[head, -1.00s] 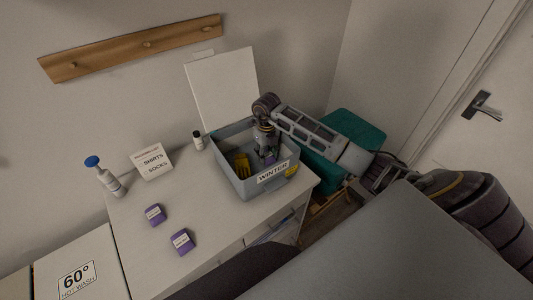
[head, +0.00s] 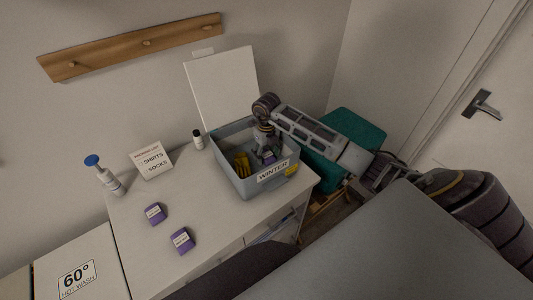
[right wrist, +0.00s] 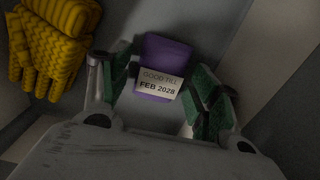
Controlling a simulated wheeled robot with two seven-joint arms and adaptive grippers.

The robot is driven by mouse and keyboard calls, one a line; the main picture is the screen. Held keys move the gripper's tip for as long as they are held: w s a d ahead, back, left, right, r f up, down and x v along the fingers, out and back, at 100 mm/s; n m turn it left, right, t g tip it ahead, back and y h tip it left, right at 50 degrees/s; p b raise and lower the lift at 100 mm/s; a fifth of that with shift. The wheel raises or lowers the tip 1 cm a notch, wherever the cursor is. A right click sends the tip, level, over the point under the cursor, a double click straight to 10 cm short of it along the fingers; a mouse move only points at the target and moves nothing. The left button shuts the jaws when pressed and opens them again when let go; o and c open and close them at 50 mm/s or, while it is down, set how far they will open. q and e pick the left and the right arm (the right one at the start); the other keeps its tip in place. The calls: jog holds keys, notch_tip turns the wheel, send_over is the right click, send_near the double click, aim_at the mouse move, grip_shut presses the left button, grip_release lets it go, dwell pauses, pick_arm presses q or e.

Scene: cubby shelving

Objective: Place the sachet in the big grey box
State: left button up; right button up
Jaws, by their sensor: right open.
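The big grey box (head: 235,176) stands open on the white table, with a "WINTER" label on its front. A purple sachet (right wrist: 166,56) with a "GOOD TILL FEB 2028" label is inside it; in the head view it is partly hidden by my gripper. My right gripper (right wrist: 163,92) reaches down into the box (head: 267,150). It is open, with a green-padded finger on each side of the sachet. Two more purple sachets lie on the table, one farther back (head: 155,213) and one nearer (head: 182,241). My left gripper is not in view.
Yellow knitted gloves (right wrist: 52,45) lie in the box beside the sachet. A white lid (head: 222,88) stands up behind the box. The table's front left is clear.

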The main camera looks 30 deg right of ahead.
aim_at(266, 154)
jog(key=shift+r, duration=0.15)
notch_tip(266, 154, up, 12)
jog(key=b, duration=0.1)
jog(key=shift+b, duration=0.3)
dwell(0.3)
dwell(1.5)
